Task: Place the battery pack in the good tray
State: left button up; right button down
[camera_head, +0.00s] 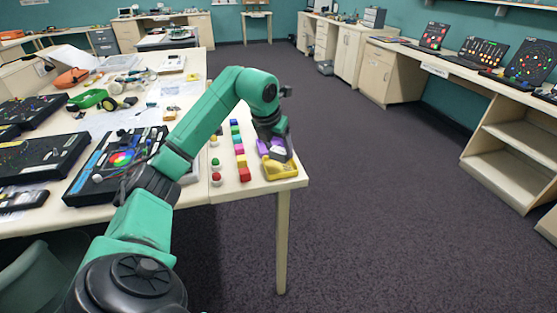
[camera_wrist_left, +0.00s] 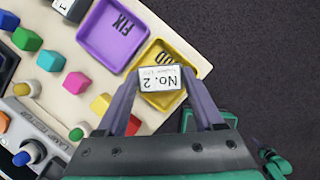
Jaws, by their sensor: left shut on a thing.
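My left gripper (camera_head: 278,156) is above the front right corner of the table. In the left wrist view its two fingers (camera_wrist_left: 160,82) are shut on a small block with a white label reading "No. 2", which I take as the battery pack (camera_wrist_left: 158,78). The yellow good tray (camera_head: 283,171) is under the gripper. In the left wrist view the pack hides part of the yellow tray (camera_wrist_left: 178,50) and its lettering; I cannot tell whether it touches the tray. The purple tray marked FIX (camera_wrist_left: 112,33) is beside the yellow one. My right gripper is not in view.
Coloured blocks (camera_head: 239,149) and round-topped pieces (camera_head: 215,163) stand in rows left of the trays. A dark panel with a colour wheel (camera_head: 120,158) lies further left. Another labelled block (camera_wrist_left: 72,8) shows beyond the purple tray. Open floor (camera_head: 380,220) lies right of the table.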

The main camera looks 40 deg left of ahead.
aim_at(277, 153)
pick_arm(q)
notch_tip(277, 153, down, 3)
jog(key=shift+f, duration=0.2)
jog(key=o, duration=1.1)
jog(key=shift+o, duration=0.2)
jog(key=shift+r, duration=0.1)
jog(key=shift+s+r, duration=0.1)
jog(key=shift+r, duration=0.25)
jog(key=v, duration=1.1)
